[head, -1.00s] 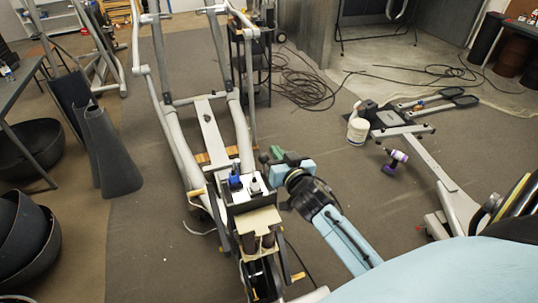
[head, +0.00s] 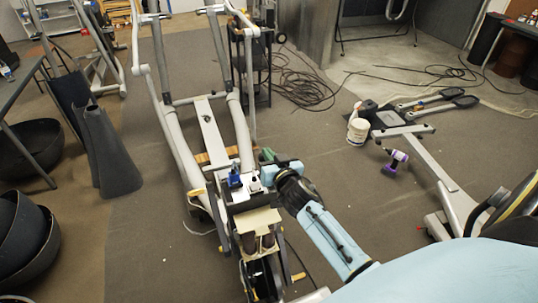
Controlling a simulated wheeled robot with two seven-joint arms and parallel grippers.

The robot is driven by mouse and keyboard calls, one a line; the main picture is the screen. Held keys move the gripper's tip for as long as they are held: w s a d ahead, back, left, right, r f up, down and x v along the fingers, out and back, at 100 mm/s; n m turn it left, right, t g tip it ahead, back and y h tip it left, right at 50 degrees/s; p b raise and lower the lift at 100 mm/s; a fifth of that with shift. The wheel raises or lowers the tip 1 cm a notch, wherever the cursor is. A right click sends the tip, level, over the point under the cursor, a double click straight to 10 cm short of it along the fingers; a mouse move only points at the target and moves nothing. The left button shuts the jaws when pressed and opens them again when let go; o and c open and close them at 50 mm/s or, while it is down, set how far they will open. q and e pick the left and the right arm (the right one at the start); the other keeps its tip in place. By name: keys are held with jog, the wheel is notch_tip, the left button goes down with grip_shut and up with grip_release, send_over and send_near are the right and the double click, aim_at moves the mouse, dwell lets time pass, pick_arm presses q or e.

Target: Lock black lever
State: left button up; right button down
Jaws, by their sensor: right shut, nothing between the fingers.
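The elliptical machine (head: 211,135) stands in the middle of the head view, with long grey rails running away from me. At its near end a dark housing carries a small blue part (head: 235,178) and a small white part (head: 254,184). I cannot make out a black lever for certain among these small dark parts. My right gripper (head: 267,159) reaches in from the lower right, just right of the white part, with its fingers shut and empty. Its light blue wrist hides some of the housing's right side. I cannot tell if it touches the machine. My left gripper is out of view.
Cables (head: 305,88) lie behind. Dark bowls (head: 25,235) stand at the left. The carpet between is mostly clear.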

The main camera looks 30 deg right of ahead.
jog(key=shift+f+b, duration=1.1)
jog(key=shift+f, duration=0.4)
jog(key=shift+d+r+p, duration=0.1)
jog(key=shift+r+p, duration=0.45)
jog(key=shift+p, duration=0.1)
jog(key=s+r+p, duration=0.1)
jog(key=s+r, duration=0.1)
jog(key=s, duration=0.3)
jog(key=s+a+r+p, duration=0.1)
jog(key=s+r, duration=0.1)
jog(key=s, duration=0.3)
jog(key=shift+s+a+r+p, duration=0.2)
jog(key=shift+a+r+p, duration=0.05)
jog(key=shift+p, duration=0.1)
